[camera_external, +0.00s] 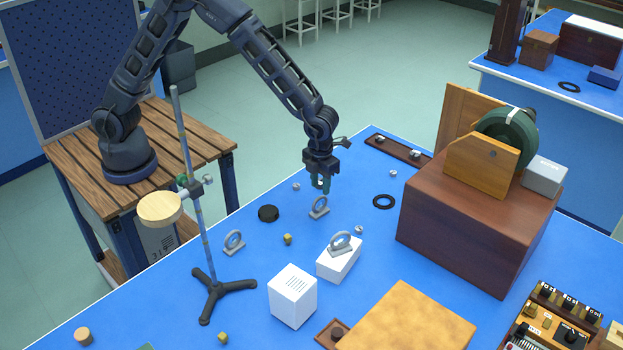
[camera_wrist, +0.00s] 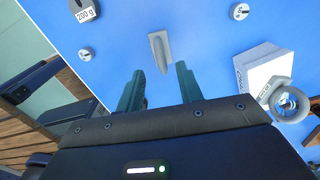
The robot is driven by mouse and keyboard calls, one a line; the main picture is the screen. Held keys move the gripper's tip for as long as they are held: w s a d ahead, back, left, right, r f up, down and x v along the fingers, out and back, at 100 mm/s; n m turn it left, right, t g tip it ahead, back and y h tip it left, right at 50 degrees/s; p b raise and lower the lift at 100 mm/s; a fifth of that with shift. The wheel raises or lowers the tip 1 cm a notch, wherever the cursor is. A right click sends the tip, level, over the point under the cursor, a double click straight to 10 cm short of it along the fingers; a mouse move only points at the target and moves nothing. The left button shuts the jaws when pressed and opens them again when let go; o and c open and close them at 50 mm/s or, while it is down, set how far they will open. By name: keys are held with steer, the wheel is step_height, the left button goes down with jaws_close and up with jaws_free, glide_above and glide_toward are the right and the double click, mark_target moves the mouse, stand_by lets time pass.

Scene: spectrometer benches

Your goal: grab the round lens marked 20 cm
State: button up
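Three grey round lenses on feet show in the external view. One lens (camera_external: 319,207) stands on the blue bench just below my gripper (camera_external: 321,187). A second lens (camera_external: 234,242) stands to the left, near the stand. A third lens (camera_external: 341,241) sits on a white box (camera_external: 338,262). I cannot read a 20 cm mark on any of them. In the wrist view, my gripper (camera_wrist: 160,70) is open and empty. A grey lens (camera_wrist: 159,52), seen nearly edge-on from above, lies in line with the gap between the fingers. The lens on the box (camera_wrist: 289,103) is at right.
A black disc (camera_external: 268,213), a black ring (camera_external: 383,201) and small weights lie around the near lens. A tripod stand (camera_external: 199,252) rises at left. A white cube (camera_external: 292,295) stands in front, and a large wooden box (camera_external: 470,225) at right.

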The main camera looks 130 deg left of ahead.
mark_target(320, 197)
steer(key=shift+d+f, duration=0.15)
steer(key=shift+f, duration=3.6)
jaws_close()
